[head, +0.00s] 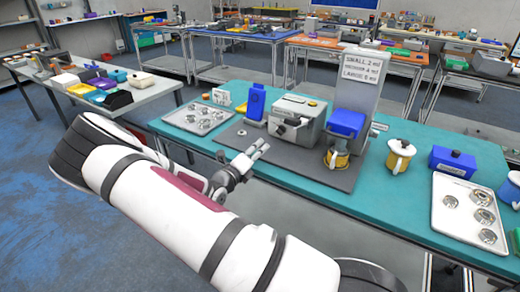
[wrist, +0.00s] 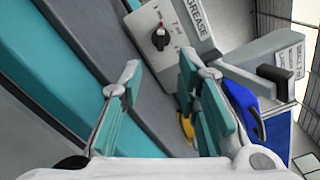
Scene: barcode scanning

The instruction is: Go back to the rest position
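My gripper (head: 259,150) is in front of the grey mat on the teal table (head: 300,185), near the table's front edge. In the wrist view my gripper (wrist: 166,82) is open, its two fingers well apart with nothing held between them. The white and maroon arm reaches from the lower right to the left and bends back toward the table.
A grey machine (head: 296,120), labelled GREASE in the wrist view (wrist: 175,35), stands on the mat. Right of it are a blue device (head: 347,122), a yellow mug (head: 337,160) and a sign (head: 358,78). Metal trays (head: 198,118) with round parts lie at both ends.

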